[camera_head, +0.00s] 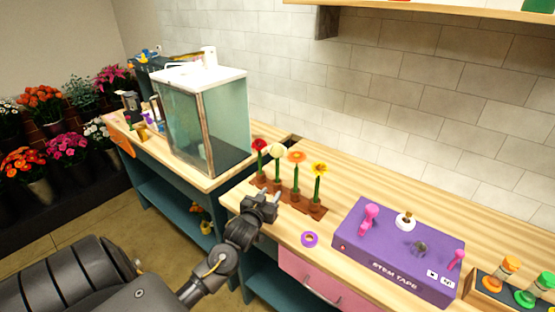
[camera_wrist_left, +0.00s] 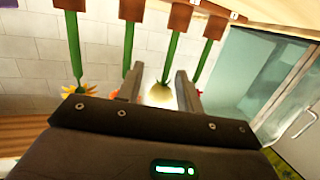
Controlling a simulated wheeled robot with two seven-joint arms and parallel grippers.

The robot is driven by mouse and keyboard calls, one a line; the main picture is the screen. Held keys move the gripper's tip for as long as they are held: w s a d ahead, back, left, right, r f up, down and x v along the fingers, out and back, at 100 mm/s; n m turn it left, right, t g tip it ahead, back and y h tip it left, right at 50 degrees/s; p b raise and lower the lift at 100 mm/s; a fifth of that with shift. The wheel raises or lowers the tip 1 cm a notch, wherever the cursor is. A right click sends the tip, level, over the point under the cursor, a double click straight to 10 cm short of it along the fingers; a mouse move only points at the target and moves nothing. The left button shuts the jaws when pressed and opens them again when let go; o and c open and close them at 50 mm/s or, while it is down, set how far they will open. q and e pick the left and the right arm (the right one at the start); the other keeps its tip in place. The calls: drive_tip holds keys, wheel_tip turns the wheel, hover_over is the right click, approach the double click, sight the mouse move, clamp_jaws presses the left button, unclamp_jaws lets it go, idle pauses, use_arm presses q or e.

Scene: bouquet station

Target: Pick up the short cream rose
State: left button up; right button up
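The cream rose (camera_head: 278,151) stands upright on its green stem in the brown flower holder (camera_head: 317,210), between a red flower (camera_head: 259,145) and an orange one (camera_head: 296,156). My left gripper (camera_head: 262,196) is in front of the holder, lower than the blooms. In the left wrist view, which looks upside down, the cream rose (camera_wrist_left: 160,95) shows between the open fingers of my left gripper (camera_wrist_left: 158,82). The stem lies beyond the fingertips, and nothing is held. My right gripper is not in view.
A yellow flower (camera_head: 319,168) ends the row. A purple stem tape box (camera_head: 395,250) and a purple tape roll (camera_head: 309,239) are to the right. A glass cabinet (camera_head: 205,120) stands to the left. The tiled wall is behind. The wood between holder and box is mostly clear.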

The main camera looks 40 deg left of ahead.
sight(276, 165)
use_arm(q)
drive_tip(key=shift+t+y, duration=0.3)
drive_tip(key=shift+t, duration=0.3)
drive_tip(key=w+a+r, duration=0.1)
drive_tip(key=w, duration=0.1)
drive_tip(key=w+a+r+p, duration=0.1)
drive_tip(key=w+a, duration=0.1)
drive_tip(key=w+a+r, duration=0.1)
drive_tip(key=w, duration=0.2)
drive_tip(key=shift+a, duration=0.3)
drive_tip(key=shift+r+p, duration=0.1)
drive_tip(key=shift+p, duration=0.2)
drive_tip(key=x, duration=0.1)
drive_tip(key=p+x, duration=0.1)
drive_tip(key=x, duration=0.1)
drive_tip(key=p+x, duration=0.1)
drive_tip(key=shift+w+a+r, duration=0.1)
drive_tip(key=shift+a+r, duration=0.05)
drive_tip(key=shift+r, duration=0.1)
drive_tip(key=shift+w+a+f, duration=0.1)
drive_tip(key=shift+w, duration=0.35)
drive_tip(key=shift+c, duration=0.3)
clamp_jaws()
